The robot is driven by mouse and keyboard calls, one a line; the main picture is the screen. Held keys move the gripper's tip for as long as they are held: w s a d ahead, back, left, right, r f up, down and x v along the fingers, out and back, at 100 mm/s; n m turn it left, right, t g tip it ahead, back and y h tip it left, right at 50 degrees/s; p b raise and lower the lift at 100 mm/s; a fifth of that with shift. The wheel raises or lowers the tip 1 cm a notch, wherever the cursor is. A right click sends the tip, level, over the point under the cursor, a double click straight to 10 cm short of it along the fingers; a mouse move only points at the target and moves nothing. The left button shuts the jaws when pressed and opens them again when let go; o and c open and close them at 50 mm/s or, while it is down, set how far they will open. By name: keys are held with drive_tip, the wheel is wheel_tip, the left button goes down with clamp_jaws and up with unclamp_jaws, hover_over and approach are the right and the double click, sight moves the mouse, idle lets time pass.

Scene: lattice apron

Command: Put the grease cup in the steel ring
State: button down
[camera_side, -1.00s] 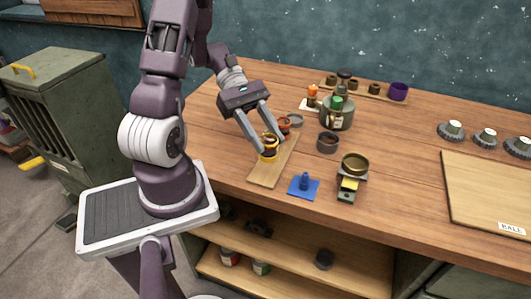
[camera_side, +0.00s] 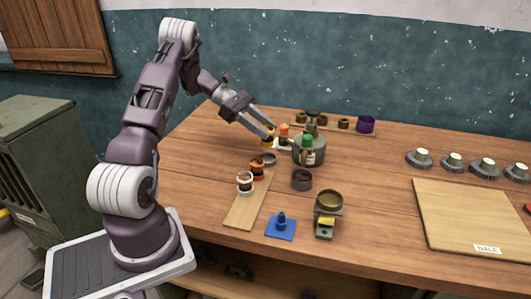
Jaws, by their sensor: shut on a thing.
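My gripper (camera_side: 270,132) is shut on a small yellow cup (camera_side: 267,141), seemingly the grease cup, largely hidden by the fingers. It is held near the back of the bench, left of the grey-green pot. A low grey ring (camera_side: 268,163), seemingly the steel ring, lies below the gripper in the picture. I cannot tell how high the cup is above the bench. A white-banded cup (camera_side: 245,184) and a copper-coloured cup (camera_side: 257,172) stand at the far end of a narrow wooden board (camera_side: 244,212).
A pot (camera_side: 309,155) with a green-capped bottle and an orange-topped bottle (camera_side: 284,130) are close to the gripper. A dark ring-shaped cup (camera_side: 302,182), a brass bowl on a stand (camera_side: 329,202) and a blue plate (camera_side: 280,231) stand nearer. A rack with a purple cup (camera_side: 365,124) is behind.

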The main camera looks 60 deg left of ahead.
sight(264, 145)
wheel_tip(264, 145, down, 6)
drive_tip(key=shift+f, duration=0.1)
drive_tip(key=c, duration=0.9)
unclamp_jaws()
